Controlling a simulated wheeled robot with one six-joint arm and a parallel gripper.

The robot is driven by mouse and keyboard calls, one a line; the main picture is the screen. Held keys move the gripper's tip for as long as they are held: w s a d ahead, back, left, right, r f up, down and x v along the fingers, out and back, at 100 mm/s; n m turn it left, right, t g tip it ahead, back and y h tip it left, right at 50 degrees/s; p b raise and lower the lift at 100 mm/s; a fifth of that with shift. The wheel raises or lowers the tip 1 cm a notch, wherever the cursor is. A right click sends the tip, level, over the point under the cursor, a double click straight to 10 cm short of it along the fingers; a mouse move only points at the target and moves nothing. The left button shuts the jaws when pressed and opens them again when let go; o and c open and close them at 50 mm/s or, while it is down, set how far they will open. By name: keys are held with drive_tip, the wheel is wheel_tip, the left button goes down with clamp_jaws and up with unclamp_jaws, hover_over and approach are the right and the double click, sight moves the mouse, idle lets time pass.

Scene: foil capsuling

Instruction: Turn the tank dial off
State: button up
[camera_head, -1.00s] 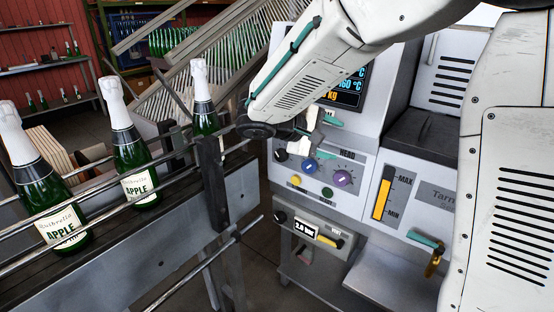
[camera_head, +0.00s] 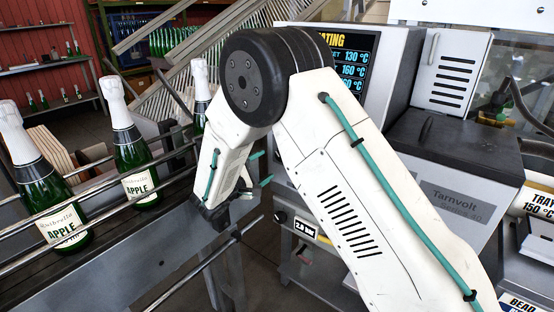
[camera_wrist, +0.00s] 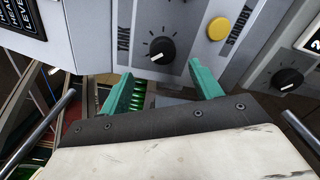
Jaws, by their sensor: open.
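The tank dial (camera_wrist: 162,49) is a round black knob with a white pointer mark, on the grey panel beside the word TANK in the wrist view. Its pointer is aimed toward the lower left of that picture. My gripper (camera_wrist: 161,70) is open, its two teal fingers apart, one on each lower side of the dial. Nothing is between the fingers, and I cannot tell whether they touch the panel. In the head view my gripper (camera_head: 262,168) points right toward the machine, and my arm hides the dial there.
A yellow standby button (camera_wrist: 218,28) is close to the right finger, with another black knob (camera_wrist: 288,79) farther right. In the head view, bottles (camera_head: 136,160) stand on the railed conveyor at left. A heating display (camera_head: 357,70) sits above the panel.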

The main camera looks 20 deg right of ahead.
sight(277, 158)
drive_tip(key=x, duration=0.7)
drive_tip(key=shift+w+d+f, duration=0.15)
drive_tip(key=shift+d+f, duration=0.05)
drive_tip(key=shift+f, duration=0.05)
drive_tip(key=shift+c, duration=0.3)
drive_tip(key=c, duration=0.9)
